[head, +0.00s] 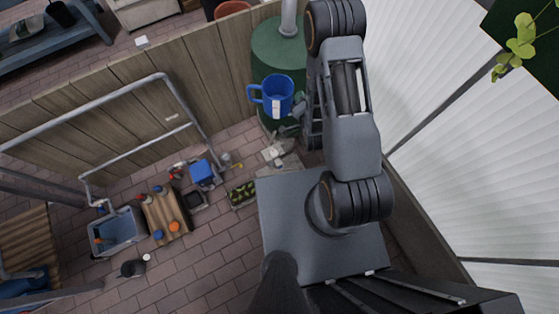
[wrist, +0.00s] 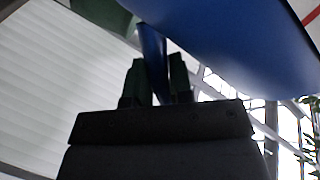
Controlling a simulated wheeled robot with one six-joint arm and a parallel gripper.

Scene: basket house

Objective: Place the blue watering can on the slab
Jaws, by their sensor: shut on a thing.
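The blue watering can (head: 272,88) hangs in front of the green barrel in the head view, with a loop on its left side and a pale label on its front. My gripper (head: 297,112) is at the can's right side. In the wrist view, the gripper's dark fingers (wrist: 154,82) are closed around a narrow blue part of the can, and the can's large blue body (wrist: 235,40) fills the upper right. A pale grey patch that may be the slab (head: 287,162) lies on the ground below the can, partly covered by small items.
The green barrel (head: 272,48) with a grey pipe stands against the wooden fence (head: 120,92). A metal rail (head: 85,104), a blue crate (head: 117,232), a small wooden table (head: 163,218) and a black tray of plants (head: 242,194) are to the left. Brick floor (head: 215,255) is open at lower middle.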

